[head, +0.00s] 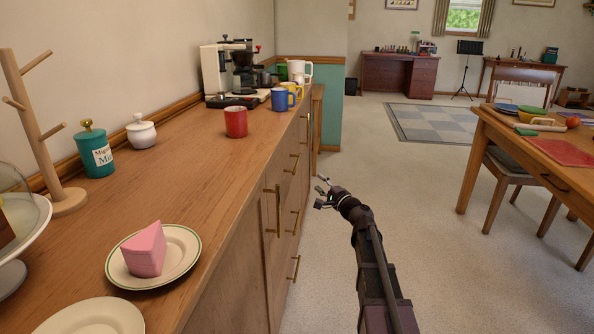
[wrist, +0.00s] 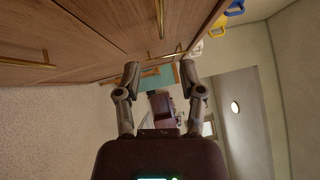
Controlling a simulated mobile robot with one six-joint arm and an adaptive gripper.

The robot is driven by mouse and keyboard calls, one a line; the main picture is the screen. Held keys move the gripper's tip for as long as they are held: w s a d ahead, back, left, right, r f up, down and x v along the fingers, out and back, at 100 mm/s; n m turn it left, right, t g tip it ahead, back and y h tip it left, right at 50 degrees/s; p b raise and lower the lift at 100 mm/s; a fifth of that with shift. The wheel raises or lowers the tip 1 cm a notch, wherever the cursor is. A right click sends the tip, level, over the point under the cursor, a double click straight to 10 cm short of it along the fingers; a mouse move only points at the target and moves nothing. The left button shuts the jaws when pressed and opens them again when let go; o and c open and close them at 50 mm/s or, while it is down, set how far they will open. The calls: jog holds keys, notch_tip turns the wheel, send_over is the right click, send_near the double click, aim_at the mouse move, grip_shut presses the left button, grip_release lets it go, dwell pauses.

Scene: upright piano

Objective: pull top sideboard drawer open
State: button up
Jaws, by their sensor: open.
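The wooden sideboard (head: 190,180) runs along the left wall, its front facing right. Its top drawer's brass handle (head: 294,163) is just below the top edge, and the drawer front looks flush. More brass handles sit lower, with an upright one (head: 277,212) nearer me. My gripper (head: 323,191) is in front of the drawers, to the right of the top handle and apart from it. In the wrist view my gripper (wrist: 160,76) has its two fingers spread with nothing between them. The sideboard front fills the top of that view, with a brass handle (wrist: 160,18) beyond the fingers.
On the sideboard are a red mug (head: 236,121), a blue mug (head: 280,99), a coffee machine (head: 228,70), a plate with pink cake (head: 146,251) and a mug tree (head: 50,150). A table (head: 490,135) with a chair stands right. Floor between is clear.

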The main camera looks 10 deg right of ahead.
aim_at(297, 163)
jog(key=shift+w, duration=0.1)
dwell(0.3)
jog(key=p+x, duration=0.2)
jog(key=x, duration=1.1)
jog(key=shift+w+a+r, duration=0.1)
jog(key=shift+w+a, duration=0.1)
grip_shut()
